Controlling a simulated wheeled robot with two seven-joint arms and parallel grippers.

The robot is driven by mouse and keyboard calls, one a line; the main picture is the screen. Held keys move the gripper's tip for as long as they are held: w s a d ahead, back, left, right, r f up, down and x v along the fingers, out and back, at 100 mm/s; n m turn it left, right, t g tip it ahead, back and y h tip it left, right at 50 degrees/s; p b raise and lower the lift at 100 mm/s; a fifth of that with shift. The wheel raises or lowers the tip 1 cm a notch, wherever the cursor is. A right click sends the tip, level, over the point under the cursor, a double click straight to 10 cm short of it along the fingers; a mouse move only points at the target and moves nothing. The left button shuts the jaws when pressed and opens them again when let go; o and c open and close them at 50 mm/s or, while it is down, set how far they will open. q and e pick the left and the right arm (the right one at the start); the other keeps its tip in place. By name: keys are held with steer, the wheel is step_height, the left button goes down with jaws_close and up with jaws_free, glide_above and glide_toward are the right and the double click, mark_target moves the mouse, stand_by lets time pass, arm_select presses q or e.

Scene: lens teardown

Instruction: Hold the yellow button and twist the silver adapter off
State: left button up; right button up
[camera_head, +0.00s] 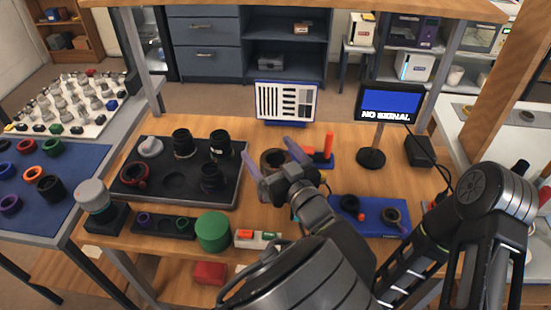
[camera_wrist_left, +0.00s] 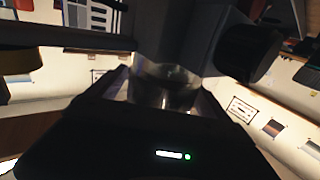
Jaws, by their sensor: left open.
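My left gripper (camera_head: 274,158) is open over the middle of the wooden bench, its two pale purple fingers spread. A dark brown ring-shaped part (camera_head: 273,161) stands between or just behind the fingers; I cannot tell whether they touch it. In the left wrist view a shiny, silvery round part (camera_wrist_left: 165,88) shows ahead of the gripper body, blurred and dark. I cannot be sure that it is the silver adapter.
A black tray (camera_head: 240,199) with several lens parts lies left. A blue tray (camera_head: 370,229) with small rings lies right. A red-orange upright part (camera_head: 328,145) stands close behind my gripper. A green cylinder (camera_head: 213,232) stands at the front. A monitor (camera_head: 388,103) stands behind.

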arm_select(q)
steer(key=shift+c, duration=0.4)
steer(key=c, duration=1.4)
steer(key=shift+c, duration=0.2)
arm_select(e)
jaws_close()
stand_by(0.6)
